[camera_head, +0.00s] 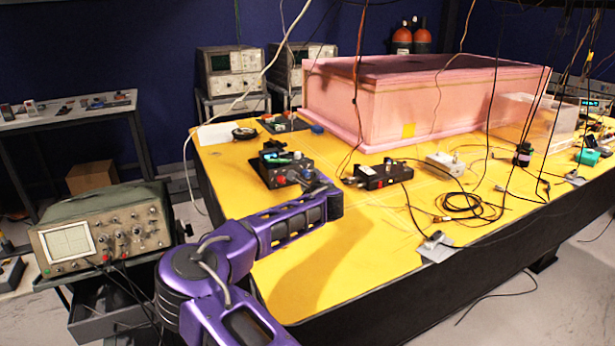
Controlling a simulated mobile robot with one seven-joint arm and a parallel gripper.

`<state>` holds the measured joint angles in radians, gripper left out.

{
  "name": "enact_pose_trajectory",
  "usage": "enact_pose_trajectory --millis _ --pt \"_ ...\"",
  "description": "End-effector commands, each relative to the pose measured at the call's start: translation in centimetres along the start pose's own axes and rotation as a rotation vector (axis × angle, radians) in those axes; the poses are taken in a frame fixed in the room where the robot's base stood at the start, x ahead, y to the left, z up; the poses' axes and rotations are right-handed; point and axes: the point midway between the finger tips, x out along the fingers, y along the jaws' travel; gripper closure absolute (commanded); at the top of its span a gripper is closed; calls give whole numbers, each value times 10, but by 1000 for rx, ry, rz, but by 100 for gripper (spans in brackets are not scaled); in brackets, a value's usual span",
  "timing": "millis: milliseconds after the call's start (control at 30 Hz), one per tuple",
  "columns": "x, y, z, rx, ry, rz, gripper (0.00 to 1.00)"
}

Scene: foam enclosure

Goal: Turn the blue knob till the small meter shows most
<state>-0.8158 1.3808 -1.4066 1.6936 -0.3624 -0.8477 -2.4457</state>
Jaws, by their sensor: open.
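A small black box (287,168) stands on the yellow tabletop near its left edge. A small dark unit with a pale, lit face (275,156) sits on its top left; it may be the small meter, but its reading is too small to tell. A red spot (280,180) shows on the box's front. I cannot make out a blue knob on it; my gripper may hide it. My purple arm reaches in from the bottom, and my gripper (308,178) is at the box's right front, open. I cannot tell whether it touches the box.
A black box with connectors (383,174) stands just right of my gripper, with a light grey box (444,163) beyond. The pink foam enclosure (400,98) fills the back. Cables hang over the table. An oscilloscope (103,230) stands at left. The front yellow surface (345,245) is clear.

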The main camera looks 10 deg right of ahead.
Motion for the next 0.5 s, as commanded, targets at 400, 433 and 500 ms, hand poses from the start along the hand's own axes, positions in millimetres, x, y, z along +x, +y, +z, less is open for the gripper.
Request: enact_pose_trajectory --millis 400,433,500 --pt "54 0 0 0 0 0 40" --pt "56 0 0 0 0 0 40" --pt "58 0 0 0 0 0 40"
